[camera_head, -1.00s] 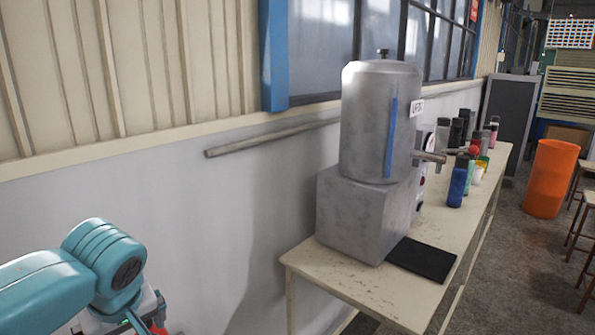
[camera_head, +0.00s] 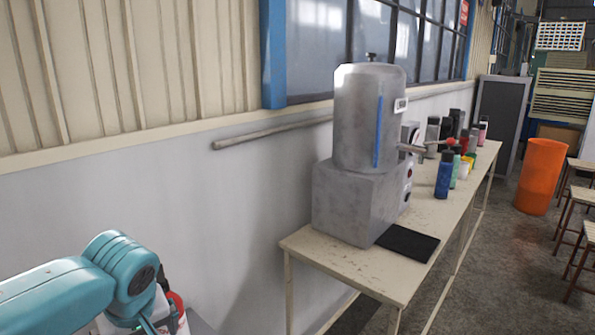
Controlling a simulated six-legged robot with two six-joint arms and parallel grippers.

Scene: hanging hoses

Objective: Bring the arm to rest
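My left arm (camera_head: 90,285) is teal and comes in from the lower left, with its elbow-like joint bent down near the picture's bottom edge. Its gripper is not clearly visible; only some grey and white parts with a bit of red show below the joint, cut off by the frame. My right arm and gripper are not in view. The arm is to the left of the table and apart from it.
A grey metal urn (camera_head: 368,120) on a box base (camera_head: 350,205) stands on a long cream table (camera_head: 340,268). A black mat (camera_head: 407,243), several bottles (camera_head: 443,175) and a red-topped tap are there. An orange bin (camera_head: 540,177) and stools (camera_head: 575,215) stand right.

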